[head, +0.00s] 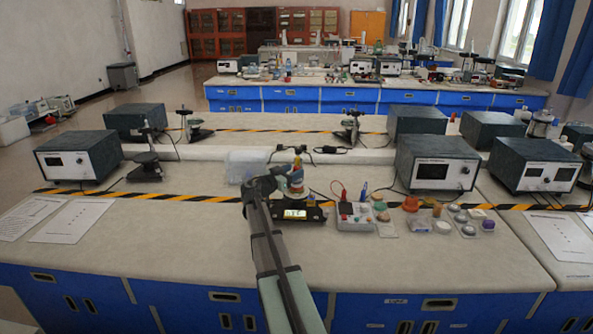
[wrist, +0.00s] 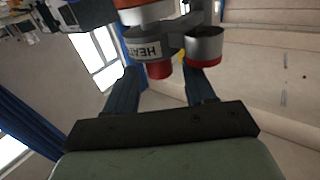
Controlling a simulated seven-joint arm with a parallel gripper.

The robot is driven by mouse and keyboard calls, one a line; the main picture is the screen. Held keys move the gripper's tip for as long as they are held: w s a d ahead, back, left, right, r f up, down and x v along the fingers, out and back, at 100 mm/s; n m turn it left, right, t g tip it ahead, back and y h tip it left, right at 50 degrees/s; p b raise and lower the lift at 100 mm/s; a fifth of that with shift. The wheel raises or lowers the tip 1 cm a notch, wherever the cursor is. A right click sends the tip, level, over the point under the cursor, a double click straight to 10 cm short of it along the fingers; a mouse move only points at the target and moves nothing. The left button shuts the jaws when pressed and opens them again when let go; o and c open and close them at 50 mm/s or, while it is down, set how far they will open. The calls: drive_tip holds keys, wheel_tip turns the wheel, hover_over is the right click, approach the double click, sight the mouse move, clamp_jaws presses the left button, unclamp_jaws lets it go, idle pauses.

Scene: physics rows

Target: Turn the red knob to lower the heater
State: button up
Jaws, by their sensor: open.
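In the wrist view a small red knob (wrist: 159,71) shows beside a white label (wrist: 147,52) reading "HEAT", the rest cut off. My gripper (wrist: 162,77) is open, and the knob appears between its two blue fingers. I cannot tell whether either finger touches it. A silver cylinder with a red rim (wrist: 204,47) sits close to the right finger. In the head view my gripper (head: 278,180) is at the left side of the small heater apparatus (head: 296,191), whose black base has a lit display (head: 295,214). The knob is not clear there.
A clear plastic bin (head: 246,165) is behind my arm. Dark instrument boxes (head: 437,165) stand farther right.

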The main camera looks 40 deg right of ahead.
drive_tip(key=shift+w+d, duration=0.2)
drive_tip(key=shift+d, duration=1.2)
drive_tip(key=shift+c, duration=0.3)
drive_tip(key=c, duration=0.8)
drive_tip(key=shift+w+m+g, duration=0.1)
drive_tip(key=shift+m+g, duration=0.4)
drive_tip(key=shift+g, duration=0.3)
drive_tip(key=shift+c, duration=0.2)
drive_tip(key=shift+m+g, duration=0.3)
drive_tip(key=shift+g, duration=0.2)
drive_tip(key=o, duration=0.9)
